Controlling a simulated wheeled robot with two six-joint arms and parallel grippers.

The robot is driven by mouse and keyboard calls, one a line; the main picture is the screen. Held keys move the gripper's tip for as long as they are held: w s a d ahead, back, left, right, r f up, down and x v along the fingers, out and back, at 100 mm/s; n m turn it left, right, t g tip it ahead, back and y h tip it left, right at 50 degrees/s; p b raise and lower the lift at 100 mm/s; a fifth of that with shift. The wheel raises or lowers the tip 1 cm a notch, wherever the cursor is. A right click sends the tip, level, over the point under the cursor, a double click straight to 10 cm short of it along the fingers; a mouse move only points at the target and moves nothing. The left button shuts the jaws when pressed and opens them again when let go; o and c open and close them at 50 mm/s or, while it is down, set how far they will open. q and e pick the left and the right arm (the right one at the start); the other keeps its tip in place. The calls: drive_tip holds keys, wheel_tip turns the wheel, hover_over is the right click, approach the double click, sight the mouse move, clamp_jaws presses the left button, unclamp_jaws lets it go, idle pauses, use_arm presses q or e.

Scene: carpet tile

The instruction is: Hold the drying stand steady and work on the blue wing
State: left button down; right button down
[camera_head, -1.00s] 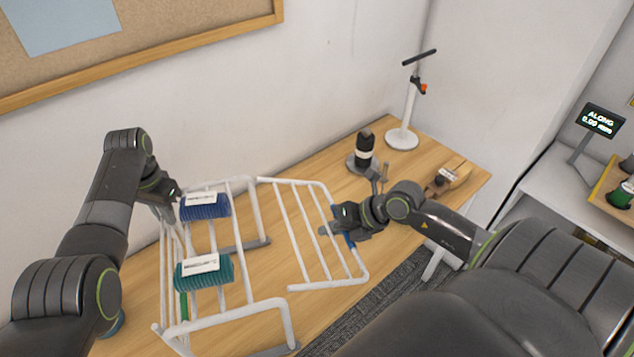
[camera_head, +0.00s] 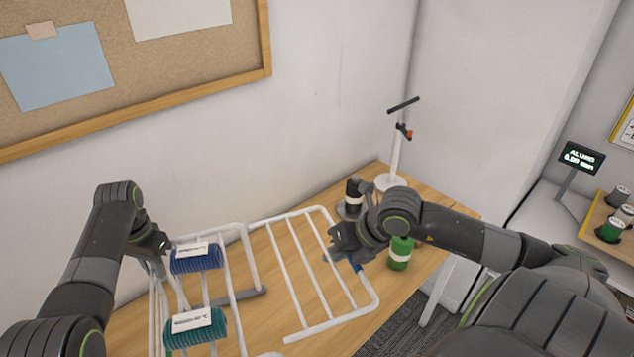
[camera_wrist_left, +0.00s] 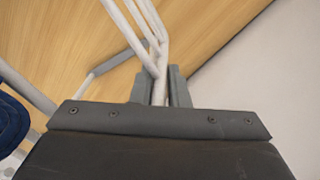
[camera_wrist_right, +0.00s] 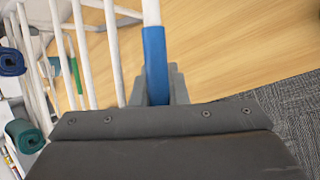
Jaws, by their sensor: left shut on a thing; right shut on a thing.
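The white drying stand (camera_head: 250,262) stands on the wooden table, its wing with a blue sleeve (camera_head: 362,279) spread out to the right. My left gripper (camera_head: 160,258) is shut on a white bar at the stand's left side; the left wrist view shows that bar (camera_wrist_left: 159,88) between its fingers. My right gripper (camera_head: 349,257) is shut on the wing's outer bar at the blue sleeve, which shows between the fingers in the right wrist view (camera_wrist_right: 155,60). A blue cloth (camera_head: 196,259) and a teal cloth (camera_head: 195,328), each with a white label, hang on the stand.
A dark bottle (camera_head: 353,195) and a white post with a black crossbar (camera_head: 393,160) stand behind. A side counter with a small display (camera_head: 582,157) is at the right.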

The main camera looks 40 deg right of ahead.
use_arm(q)
drive_tip(key=shift+w+a, duration=0.2)
drive_tip(key=shift+a, duration=0.25)
use_arm(e)
drive_tip(key=shift+s+d+f, duration=0.1)
drive_tip(key=shift+d+f, duration=0.05)
drive_tip(key=shift+d, duration=0.05)
drive_tip(key=c, duration=1.7)
unclamp_jaws()
use_arm(q)
drive_tip(key=shift+d, duration=0.1)
use_arm(e)
drive_tip(key=shift+a, duration=0.1)
use_arm(q)
drive_tip(key=shift+s+d, duration=0.1)
drive_tip(key=shift+d, duration=0.05)
use_arm(e)
wheel_tip(320, 180, up, 10)
use_arm(q)
drive_tip(key=shift+s, duration=0.1)
drive_tip(key=c, duration=1.4)
unclamp_jaws()
drive_tip(key=shift+f, duration=0.1)
